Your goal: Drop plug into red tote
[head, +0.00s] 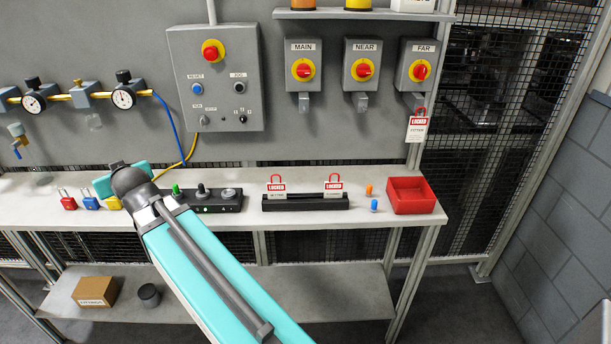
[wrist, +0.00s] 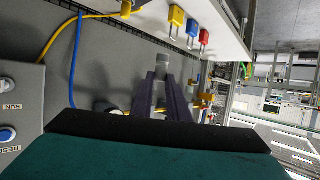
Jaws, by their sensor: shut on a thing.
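The red tote (head: 424,207) stands at the right end of the bench in the head view, and its visible inside looks empty. In the wrist view my gripper (wrist: 161,80) is shut on a grey cylindrical thing (wrist: 161,63), which sticks out past the fingertips. I cannot tell for sure that it is the plug. In the head view my fingers are hidden behind my wrist, which is over the left part of the bench, far left of the tote. A small orange piece (head: 369,190) and a blue piece (head: 374,206) stand just left of the tote.
Red (head: 67,200), blue (head: 90,200) and yellow padlocks stand left of my wrist. A black control box (head: 216,206) and a black rack (head: 305,202) with two red-and-white tags are along the bench. Gauges (head: 124,98) and a grey panel (head: 216,80) are on the wall behind.

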